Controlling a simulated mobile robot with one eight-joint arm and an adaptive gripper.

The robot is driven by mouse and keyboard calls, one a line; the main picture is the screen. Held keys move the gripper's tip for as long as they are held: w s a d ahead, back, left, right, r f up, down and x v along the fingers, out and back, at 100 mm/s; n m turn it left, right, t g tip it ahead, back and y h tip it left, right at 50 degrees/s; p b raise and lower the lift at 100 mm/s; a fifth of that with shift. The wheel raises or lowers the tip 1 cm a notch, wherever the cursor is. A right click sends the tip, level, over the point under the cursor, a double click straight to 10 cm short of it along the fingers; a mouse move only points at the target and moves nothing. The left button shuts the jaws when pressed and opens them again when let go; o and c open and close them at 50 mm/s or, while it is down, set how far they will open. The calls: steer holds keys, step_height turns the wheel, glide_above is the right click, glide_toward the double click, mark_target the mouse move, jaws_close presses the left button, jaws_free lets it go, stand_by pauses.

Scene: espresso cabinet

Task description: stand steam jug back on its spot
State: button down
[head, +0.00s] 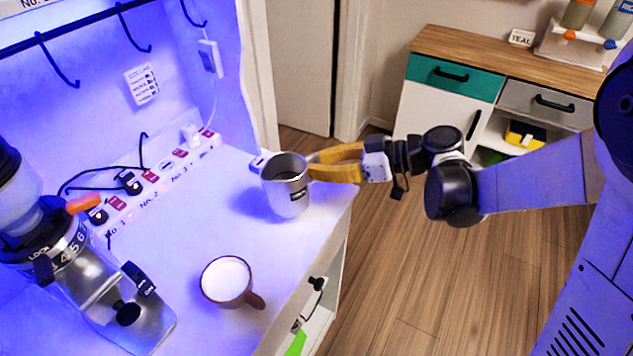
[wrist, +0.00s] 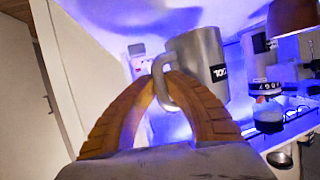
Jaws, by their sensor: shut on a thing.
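The steam jug (head: 287,188) is a silver-grey metal cup with a dark label, upright at the right part of the white counter (head: 190,245). My gripper (head: 314,167) reaches in from the right, its yellow fingers shut on the jug's handle. In the wrist view, the jug (wrist: 203,62) shows with its handle between the two fingertips (wrist: 168,82). A darker patch, like a shadow, lies on the counter beside the jug's base. I cannot tell whether the base touches the counter. No marked spot for the jug is clear to see.
A brown cup of white liquid (head: 226,281) stands in front of the jug. A grinder-like machine (head: 75,260) is at the left. A labelled power strip (head: 150,182) with plugs and cables runs along the back. The counter's right edge is close to the jug.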

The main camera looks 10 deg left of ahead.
steer(key=shift+f+b, duration=1)
steer(key=shift+f, duration=0.95)
steer(key=shift+f, duration=0.15)
steer(key=c, duration=1.5)
jaws_free()
steer(key=shift+c, duration=0.2)
